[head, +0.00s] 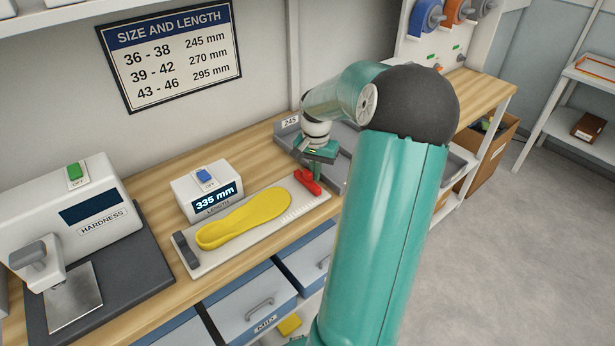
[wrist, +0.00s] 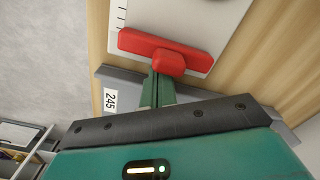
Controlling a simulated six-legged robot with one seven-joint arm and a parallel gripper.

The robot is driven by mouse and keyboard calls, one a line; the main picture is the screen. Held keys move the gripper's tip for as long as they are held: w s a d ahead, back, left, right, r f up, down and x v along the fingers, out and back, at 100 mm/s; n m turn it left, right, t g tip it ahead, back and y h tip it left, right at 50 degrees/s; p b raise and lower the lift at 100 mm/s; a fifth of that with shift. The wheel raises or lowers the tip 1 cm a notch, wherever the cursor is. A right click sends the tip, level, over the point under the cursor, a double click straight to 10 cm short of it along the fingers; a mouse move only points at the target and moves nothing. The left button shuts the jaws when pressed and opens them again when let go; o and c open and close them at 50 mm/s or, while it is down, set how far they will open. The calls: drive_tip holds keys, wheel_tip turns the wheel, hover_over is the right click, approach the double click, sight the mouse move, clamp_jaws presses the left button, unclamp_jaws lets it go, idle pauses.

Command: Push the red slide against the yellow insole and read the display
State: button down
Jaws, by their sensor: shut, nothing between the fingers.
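The yellow insole (head: 245,218) lies flat on the white length gauge (head: 217,258), its heel end near the dark stop (head: 186,249) on the left. The red slide (head: 308,183) is at the gauge's right end, with a gap between it and the insole's toe. The display (head: 216,196) reads 335 mm. My gripper (head: 313,166) is shut and empty, just behind the slide. In the wrist view its green fingers (wrist: 157,85) are at the knob of the red slide (wrist: 165,52); I cannot tell if they touch. The insole is not in the wrist view.
A grey tray labelled 245 (head: 290,124) stands behind my gripper. A hardness tester (head: 75,200) is at the left. A size chart (head: 172,50) hangs on the wall. Drawers (head: 245,300) sit below the bench's front edge.

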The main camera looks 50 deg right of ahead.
sight(298, 191)
drive_tip(key=shift+w+a, duration=0.25)
drive_tip(key=shift+a, duration=0.9)
drive_tip(key=shift+w+a, duration=0.25)
drive_tip(key=shift+a, duration=0.9)
drive_tip(key=shift+w+a, duration=0.25)
drive_tip(key=shift+a, duration=0.9)
idle(1.5)
drive_tip(key=shift+d, duration=0.15)
drive_tip(key=shift+s+d, duration=0.1)
drive_tip(key=shift+d, duration=0.25)
drive_tip(key=shift+d, duration=0.15)
wheel_tip(298, 191, up, 9)
idle(1.1)
idle(0.4)
